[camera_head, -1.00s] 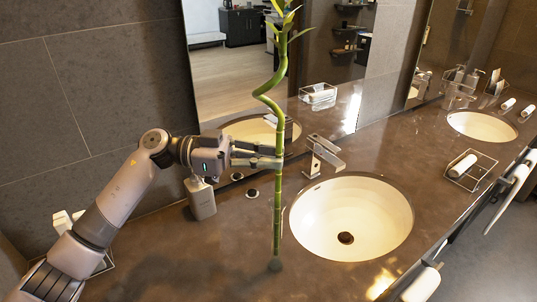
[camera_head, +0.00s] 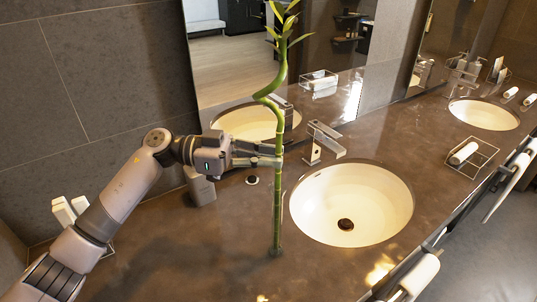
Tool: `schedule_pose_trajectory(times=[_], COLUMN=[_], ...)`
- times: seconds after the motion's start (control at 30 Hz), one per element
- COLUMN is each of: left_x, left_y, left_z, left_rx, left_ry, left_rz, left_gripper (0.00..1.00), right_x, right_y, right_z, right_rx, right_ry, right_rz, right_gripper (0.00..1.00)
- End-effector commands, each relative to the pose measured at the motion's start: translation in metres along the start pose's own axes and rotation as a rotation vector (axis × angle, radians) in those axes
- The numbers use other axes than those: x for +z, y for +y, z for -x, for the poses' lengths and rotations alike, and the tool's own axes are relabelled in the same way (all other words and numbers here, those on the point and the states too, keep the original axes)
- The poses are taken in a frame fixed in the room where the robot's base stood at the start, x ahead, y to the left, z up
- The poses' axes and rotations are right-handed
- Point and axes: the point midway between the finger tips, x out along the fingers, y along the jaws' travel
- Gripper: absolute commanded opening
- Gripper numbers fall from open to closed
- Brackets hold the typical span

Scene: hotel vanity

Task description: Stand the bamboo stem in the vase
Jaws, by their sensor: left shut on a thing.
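My left gripper (camera_head: 279,156) is shut on the green bamboo stem (camera_head: 277,200) and holds it upright, left of the near sink. The stem has a curled upper part and leaves at the top, which reach the picture's upper edge. Its lower end shows against the brown counter; I cannot tell the exact gap below it. A small dark spot lies on the counter at the bottom edge. I cannot make out a vase. My right gripper is not in view.
The near sink (camera_head: 352,205) and its tap (camera_head: 322,142) are right of the stem. A grey bottle (camera_head: 201,190) stands below my left wrist. White rolled towels (camera_head: 65,213) are at the left. The front counter (camera_head: 190,262) looks clear. A mirror stands behind.

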Motion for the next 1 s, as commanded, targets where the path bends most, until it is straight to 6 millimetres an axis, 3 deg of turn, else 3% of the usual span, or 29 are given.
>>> schedule_pose_trajectory(times=[0.23,0.27,0.6,1.0], left_x=[0.0003,0.0003,0.0002,0.0009], left_y=[-0.0001,-0.0001,0.0,-0.0007], left_z=[0.0001,0.0001,0.0,0.0084], left_rx=[0.0,0.0,0.0,-0.003], left_ry=[0.001,0.001,0.0,-0.002], left_rz=[0.0,0.0,0.0,0.0], left_gripper=[0.0,0.11,0.33,0.33], right_x=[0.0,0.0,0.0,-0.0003], right_y=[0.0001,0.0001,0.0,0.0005], right_z=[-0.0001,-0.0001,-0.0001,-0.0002], right_rx=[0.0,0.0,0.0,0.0], right_ry=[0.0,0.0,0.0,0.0], right_rz=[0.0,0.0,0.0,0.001], right_gripper=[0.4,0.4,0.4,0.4])
